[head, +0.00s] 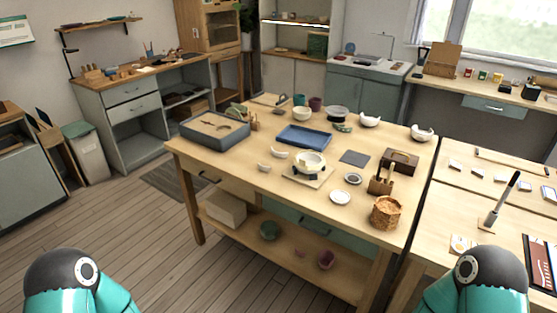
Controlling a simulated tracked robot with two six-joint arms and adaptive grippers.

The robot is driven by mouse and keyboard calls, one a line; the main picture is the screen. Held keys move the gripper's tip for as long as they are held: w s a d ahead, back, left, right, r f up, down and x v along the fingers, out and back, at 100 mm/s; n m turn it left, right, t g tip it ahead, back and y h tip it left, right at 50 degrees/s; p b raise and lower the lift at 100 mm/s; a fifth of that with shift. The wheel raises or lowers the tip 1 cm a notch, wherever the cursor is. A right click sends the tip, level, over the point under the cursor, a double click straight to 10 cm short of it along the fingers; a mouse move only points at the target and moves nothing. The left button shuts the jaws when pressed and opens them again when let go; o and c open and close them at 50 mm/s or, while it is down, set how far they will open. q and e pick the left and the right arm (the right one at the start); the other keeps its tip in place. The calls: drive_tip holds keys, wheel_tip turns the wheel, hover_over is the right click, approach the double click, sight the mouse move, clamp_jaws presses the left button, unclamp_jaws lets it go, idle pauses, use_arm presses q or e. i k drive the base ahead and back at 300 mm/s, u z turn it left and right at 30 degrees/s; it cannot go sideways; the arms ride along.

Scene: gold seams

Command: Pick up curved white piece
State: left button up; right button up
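Several white pieces lie on the wooden worktable (240,152). A small curved white piece (279,153) lies just in front of the blue tray. Another small white piece (264,168) lies nearer the front edge. Two larger curved white pieces stand toward the back right, one (370,120) near the back edge and one (421,134) at the right edge. A white bowl with dark marks (310,162) sits on a small board. I cannot tell which piece the task means. Only links of my two arms show at the bottom corners; both grippers are out of view.
On the worktable are a grey sand-filled box (214,129), a blue tray (304,136), a dark grey mat (354,158), a tool holder (381,182), a woven basket (386,212) and small white dishes (340,197). Another table (450,215) adjoins at right. Open floor (165,240) lies front left.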

sight(283, 155)
drive_tip(key=u, duration=1.1)
drive_tip(key=i, duration=1.95)
drive_tip(key=z, duration=1.2)
drive_tip(key=k, duration=0.5)
drive_tip(key=z, duration=0.1)
drive_tip(key=i, duration=0.5)
drive_tip(key=u, duration=0.1)
